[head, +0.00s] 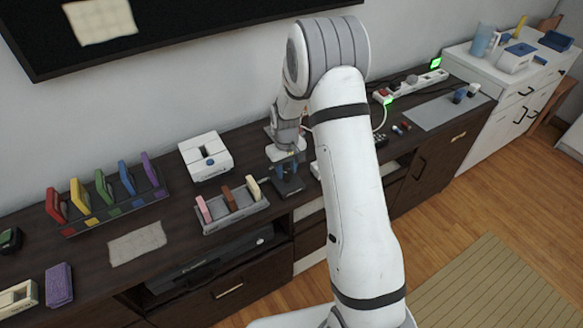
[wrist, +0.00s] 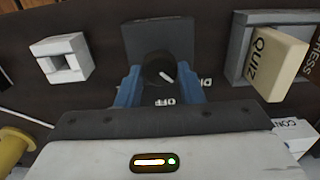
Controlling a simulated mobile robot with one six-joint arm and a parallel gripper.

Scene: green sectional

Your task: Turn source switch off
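The source switch is a round black knob (wrist: 157,68) with a white pointer mark, standing on a dark plate (wrist: 157,38) in the wrist view. An upside-down "OFF" label (wrist: 165,102) is at its near side, and a partly hidden label starting "DIS" (wrist: 206,82) is to its right. The white mark slants down and right, between the two labels. My gripper (wrist: 158,82) has its blue fingers on either side of the knob, very close to it. I cannot tell whether they touch it. In the head view my gripper (head: 287,169) is low over the dark plate (head: 288,187), and the knob is hidden.
A grey tray (head: 237,217) with upright blocks is just left of my gripper. A white box (head: 205,155) with a slotted top stands behind it. A rack (head: 118,208) of coloured pieces is farther left. A power strip (head: 420,82) lies at the right.

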